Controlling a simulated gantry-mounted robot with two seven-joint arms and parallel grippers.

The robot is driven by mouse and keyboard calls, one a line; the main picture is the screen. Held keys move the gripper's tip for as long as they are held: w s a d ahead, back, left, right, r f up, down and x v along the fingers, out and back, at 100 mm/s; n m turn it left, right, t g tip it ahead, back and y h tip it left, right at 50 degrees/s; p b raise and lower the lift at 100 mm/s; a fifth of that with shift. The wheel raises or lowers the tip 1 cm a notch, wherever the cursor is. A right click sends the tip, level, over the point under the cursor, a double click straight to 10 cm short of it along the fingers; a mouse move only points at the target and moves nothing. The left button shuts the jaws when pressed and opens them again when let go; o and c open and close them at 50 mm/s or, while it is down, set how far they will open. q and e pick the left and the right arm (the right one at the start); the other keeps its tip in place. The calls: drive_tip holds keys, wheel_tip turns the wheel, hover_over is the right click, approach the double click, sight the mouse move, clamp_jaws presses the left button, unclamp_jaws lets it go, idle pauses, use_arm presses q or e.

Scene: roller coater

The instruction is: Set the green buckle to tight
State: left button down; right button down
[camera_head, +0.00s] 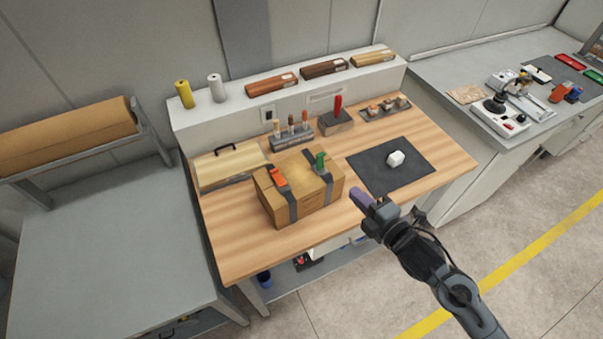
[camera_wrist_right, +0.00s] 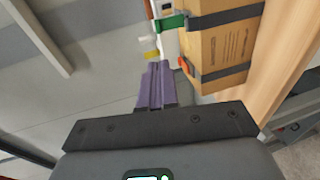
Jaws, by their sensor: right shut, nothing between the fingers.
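The green buckle (camera_head: 320,161) sits on the right strap of a cardboard box (camera_head: 303,212) on the wooden workbench, its green lever standing up. It also shows at the top of the right wrist view (camera_wrist_right: 172,22), on a dark strap. The orange buckle (camera_head: 278,177) is on the box's left strap. My right gripper (camera_head: 358,196) has purple fingers that are shut and empty. It hangs over the bench's front edge, right of the box and apart from the green buckle. In the right wrist view, its fingers (camera_wrist_right: 156,85) point toward the box side. My left gripper is not in view.
Behind the box are a tool holder (camera_head: 291,139) and a red-handled tool block (camera_head: 337,118). A grey table (camera_head: 110,260) stands at the left.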

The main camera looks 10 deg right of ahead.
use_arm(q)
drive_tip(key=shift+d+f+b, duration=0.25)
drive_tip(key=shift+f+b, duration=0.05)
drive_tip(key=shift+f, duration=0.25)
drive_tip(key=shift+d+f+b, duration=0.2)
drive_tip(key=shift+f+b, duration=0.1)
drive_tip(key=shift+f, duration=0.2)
use_arm(e)
drive_tip(key=shift+w+d+f, duration=0.1)
drive_tip(key=shift+w+d, duration=0.3)
drive_tip(key=shift+d, duration=0.05)
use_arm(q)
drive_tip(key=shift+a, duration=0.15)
use_arm(e)
drive_tip(key=shift+w+a, duration=0.1)
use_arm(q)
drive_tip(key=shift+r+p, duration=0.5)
use_arm(e)
approach(322, 156)
drive_tip(key=x, duration=0.7)
drive_tip(key=shift+f, duration=0.1)
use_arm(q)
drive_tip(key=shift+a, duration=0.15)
